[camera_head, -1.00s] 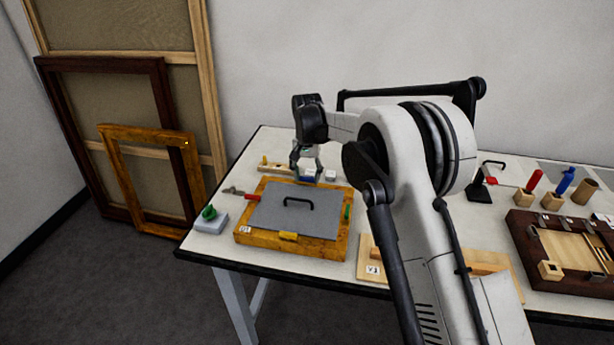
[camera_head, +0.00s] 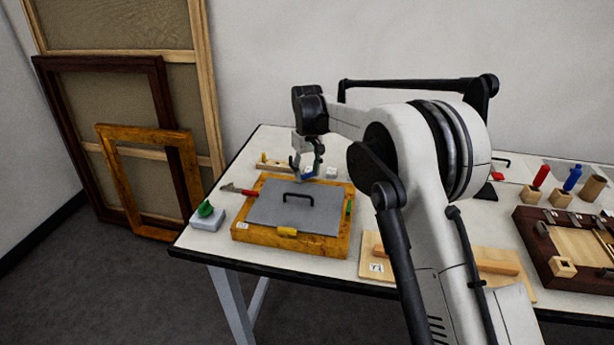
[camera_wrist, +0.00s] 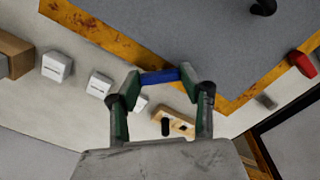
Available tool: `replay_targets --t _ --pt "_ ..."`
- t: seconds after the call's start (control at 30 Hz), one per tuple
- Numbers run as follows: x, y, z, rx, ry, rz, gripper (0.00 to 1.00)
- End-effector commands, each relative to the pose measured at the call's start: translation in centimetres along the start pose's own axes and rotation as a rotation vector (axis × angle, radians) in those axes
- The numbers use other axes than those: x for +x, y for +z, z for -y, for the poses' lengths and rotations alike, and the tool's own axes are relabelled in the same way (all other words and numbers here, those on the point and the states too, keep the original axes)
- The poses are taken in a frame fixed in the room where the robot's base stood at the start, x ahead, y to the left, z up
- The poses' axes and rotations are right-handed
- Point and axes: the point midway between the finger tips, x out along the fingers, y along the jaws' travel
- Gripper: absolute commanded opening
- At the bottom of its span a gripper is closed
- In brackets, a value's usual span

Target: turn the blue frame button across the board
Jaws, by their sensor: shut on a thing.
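The gilt frame (camera_head: 325,243) lies flat on the table with a grey board (camera_head: 265,207) inside it; the board has a black handle (camera_head: 298,196). My gripper (camera_head: 307,168) is at the frame's far side. In the wrist view my gripper (camera_wrist: 168,86) is shut on the blue button (camera_wrist: 160,76), one finger at each end. The button lies at a slant to the frame's rail (camera_wrist: 125,42), near its outer edge. A yellow button (camera_head: 287,232) is on the near rail, a green one (camera_head: 349,207) on the right and a red one (camera_head: 249,192) on the left.
Small white blocks (camera_wrist: 57,66) and a wooden block with pegs (camera_wrist: 178,124) lie close behind the frame. A green knob on a grey base (camera_head: 206,215) stands at the left table edge. A wooden board (camera_head: 450,262) and a dark tray (camera_head: 545,260) lie to the right.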

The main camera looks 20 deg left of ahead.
Motion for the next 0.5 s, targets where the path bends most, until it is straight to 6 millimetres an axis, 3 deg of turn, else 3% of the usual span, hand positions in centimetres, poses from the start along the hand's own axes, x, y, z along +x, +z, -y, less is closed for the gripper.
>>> replay_targets --t 0.5 --pt "0.07 0.01 0.0 -0.484 0.0 0.0 0.13"
